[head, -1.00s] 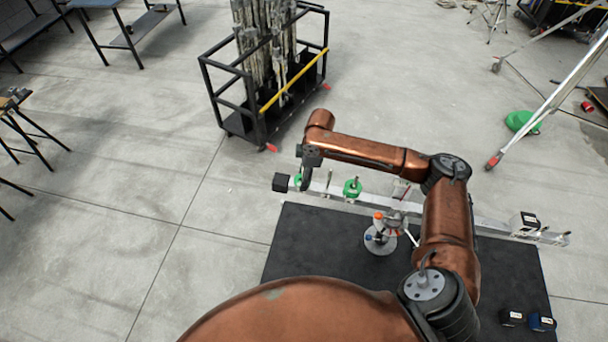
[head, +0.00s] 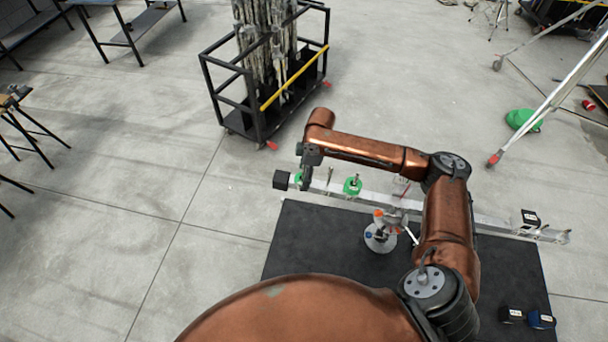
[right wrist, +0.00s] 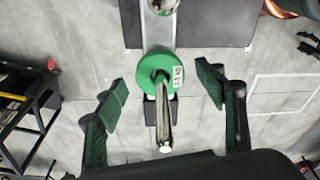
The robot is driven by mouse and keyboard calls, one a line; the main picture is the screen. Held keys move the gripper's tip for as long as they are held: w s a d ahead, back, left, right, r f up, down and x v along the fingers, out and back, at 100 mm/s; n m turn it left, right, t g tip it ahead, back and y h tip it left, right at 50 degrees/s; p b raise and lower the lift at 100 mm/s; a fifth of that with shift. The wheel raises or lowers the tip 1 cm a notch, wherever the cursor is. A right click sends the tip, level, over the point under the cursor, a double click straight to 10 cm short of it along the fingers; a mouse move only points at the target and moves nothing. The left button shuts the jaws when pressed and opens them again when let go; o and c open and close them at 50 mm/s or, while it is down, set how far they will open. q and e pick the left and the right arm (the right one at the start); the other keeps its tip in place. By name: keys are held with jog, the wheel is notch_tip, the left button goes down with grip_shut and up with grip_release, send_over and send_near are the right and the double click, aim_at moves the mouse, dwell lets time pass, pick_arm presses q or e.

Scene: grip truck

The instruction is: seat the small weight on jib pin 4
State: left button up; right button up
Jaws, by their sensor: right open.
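A long pale jib beam (head: 455,220) runs across the dark mat, with a black block (head: 281,180) at its left end. A green disc weight (head: 299,177) sits near that end, partly hidden by my right gripper (head: 306,184). A second green disc (head: 352,187) sits further right around an upright pin; a bare pin (head: 329,176) stands between them. In the right wrist view, the green disc (right wrist: 146,70) with a pale label lies around a silver pin (right wrist: 163,120). The right gripper (right wrist: 168,100) is open, its green fingers apart on either side, touching nothing visible. My left gripper is out of view.
A stand (head: 382,238) with a round base is under the beam. A black block (head: 530,217) sits near the beam's right end.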

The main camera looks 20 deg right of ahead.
notch_tip(320, 180, up, 12)
jog(key=s+d, duration=0.1)
jog(key=d, duration=0.1)
dwell(0.4)
jog(key=shift+f, duration=0.15)
